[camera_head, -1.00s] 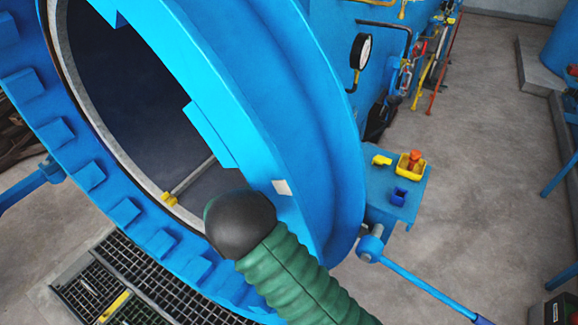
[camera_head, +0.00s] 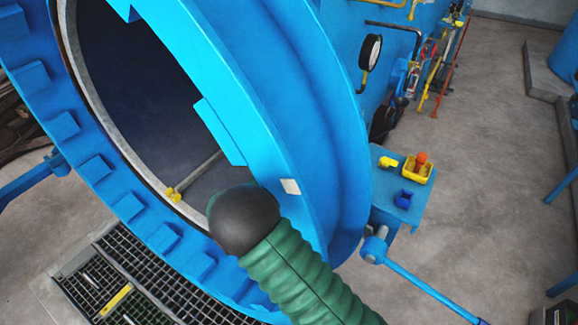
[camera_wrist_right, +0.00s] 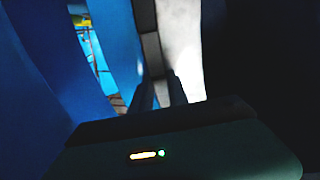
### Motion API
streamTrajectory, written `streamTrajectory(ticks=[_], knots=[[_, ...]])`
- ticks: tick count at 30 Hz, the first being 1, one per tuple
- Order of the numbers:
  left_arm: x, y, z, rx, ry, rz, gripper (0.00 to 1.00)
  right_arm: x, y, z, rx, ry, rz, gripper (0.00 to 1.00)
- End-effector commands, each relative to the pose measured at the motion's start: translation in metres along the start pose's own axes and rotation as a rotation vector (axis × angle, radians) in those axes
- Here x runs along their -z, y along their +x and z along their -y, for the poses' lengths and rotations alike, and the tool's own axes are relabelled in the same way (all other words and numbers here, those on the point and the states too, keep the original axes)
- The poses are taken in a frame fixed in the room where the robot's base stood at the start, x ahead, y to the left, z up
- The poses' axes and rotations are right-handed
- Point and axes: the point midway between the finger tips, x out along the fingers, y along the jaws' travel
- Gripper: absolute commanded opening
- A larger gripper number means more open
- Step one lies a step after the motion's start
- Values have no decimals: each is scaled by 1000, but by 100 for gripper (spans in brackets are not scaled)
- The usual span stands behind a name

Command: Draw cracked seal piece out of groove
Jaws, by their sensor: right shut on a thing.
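The blue autoclave's round mouth (camera_head: 60,125) stands open on the left of the head view, with a pale metal ring (camera_head: 100,125) lining it. My right arm, a green ribbed sleeve with a black end, reaches to the lower rim; its gripper is hidden there behind the arm. In the right wrist view my right gripper (camera_wrist_right: 161,88) has its two dark fingers close together, shut at the dark groove between blue wall and pale ring. A dark grey strip (camera_wrist_right: 151,45), seemingly the seal piece, runs up from the fingertips. Cracks cannot be made out. My left gripper is not in view.
A small blue shelf (camera_head: 390,210) to the right holds a yellow tray (camera_head: 417,172) with an orange-topped item, a yellow piece and a blue piece. A blue lever (camera_head: 425,285) sticks out below it. Black floor grating (camera_head: 150,270) lies below the mouth. Open concrete floor is to the right.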

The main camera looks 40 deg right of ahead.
Motion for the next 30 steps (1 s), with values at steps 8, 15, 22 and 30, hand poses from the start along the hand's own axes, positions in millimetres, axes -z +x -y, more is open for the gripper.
streamTrajectory(ticks=[8, 15, 22, 30], knots=[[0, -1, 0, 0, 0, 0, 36, -1, -4, 0, 2, -2, 2, 0], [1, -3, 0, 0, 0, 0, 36, -2, -17, 1, 5, -3, 5, 0], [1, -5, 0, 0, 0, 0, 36, -3, -30, 1, 7, -4, 8, 0], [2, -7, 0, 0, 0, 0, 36, -4, -42, 1, 7, -5, 10, 0]])
